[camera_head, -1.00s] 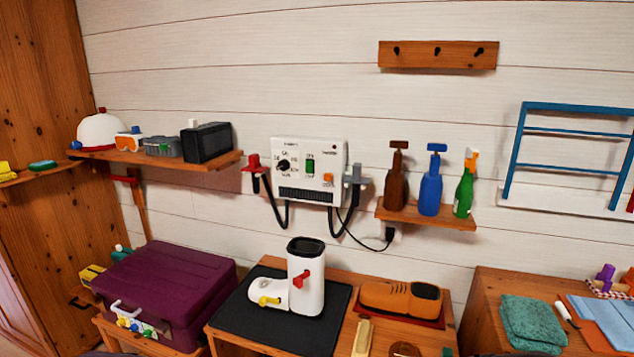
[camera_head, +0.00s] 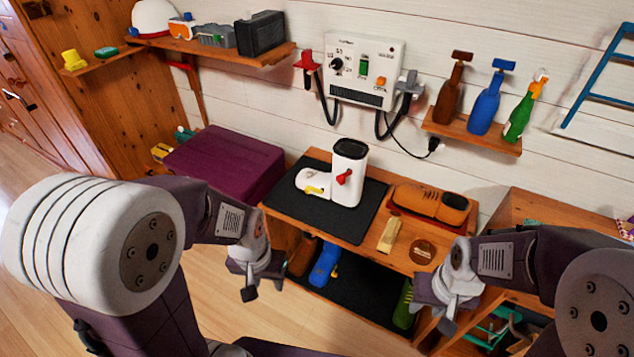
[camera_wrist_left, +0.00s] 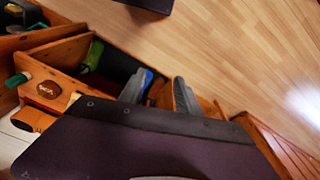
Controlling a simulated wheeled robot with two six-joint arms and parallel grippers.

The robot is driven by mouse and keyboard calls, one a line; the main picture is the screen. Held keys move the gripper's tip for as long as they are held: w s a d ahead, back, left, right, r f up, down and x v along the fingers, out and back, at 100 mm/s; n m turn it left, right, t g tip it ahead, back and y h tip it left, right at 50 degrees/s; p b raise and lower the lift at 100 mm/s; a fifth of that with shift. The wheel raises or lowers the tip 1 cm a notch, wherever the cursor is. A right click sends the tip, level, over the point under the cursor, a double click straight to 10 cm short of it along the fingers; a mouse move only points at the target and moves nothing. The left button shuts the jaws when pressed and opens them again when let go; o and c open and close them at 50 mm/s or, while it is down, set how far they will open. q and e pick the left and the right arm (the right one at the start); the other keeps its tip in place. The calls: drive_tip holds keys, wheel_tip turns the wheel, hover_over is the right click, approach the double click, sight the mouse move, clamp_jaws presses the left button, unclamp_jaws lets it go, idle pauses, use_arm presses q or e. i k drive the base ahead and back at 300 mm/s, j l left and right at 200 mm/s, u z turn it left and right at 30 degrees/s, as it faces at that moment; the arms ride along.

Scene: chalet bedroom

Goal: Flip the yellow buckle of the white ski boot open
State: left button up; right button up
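The white ski boot (camera_head: 349,159) stands upright on a black mat (camera_head: 372,199) on the wooden bench, its toe pointing left. Its yellow buckle (camera_head: 313,190) sits low on the toe part; a red buckle (camera_head: 344,177) is on the shaft. My left gripper (camera_head: 252,283) hangs in front of the bench, below and left of the boot, not touching it. In the left wrist view my left gripper (camera_wrist_left: 157,91) has its two fingers apart with nothing between them. My right gripper (camera_head: 445,308) hangs in front of the bench's right end, its fingers looking spread and empty.
A purple case (camera_head: 225,163) stands left of the bench. A shelf with bottles (camera_head: 487,100) and a control box (camera_head: 365,70) are on the wall behind.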

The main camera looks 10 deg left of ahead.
sight(308, 189)
drive_tip(key=i+j+z, duration=0.4)
drive_tip(key=j, duration=0.2)
drive_tip(key=i+j+z, duration=0.15)
drive_tip(key=j, duration=0.15)
drive_tip(key=i+j+z, duration=0.2)
drive_tip(key=j, duration=0.15)
drive_tip(key=j+z, duration=0.2)
drive_tip(key=j, duration=0.2)
drive_tip(key=i+j+z, duration=0.2)
drive_tip(key=j, duration=0.2)
drive_tip(key=k, duration=0.05)
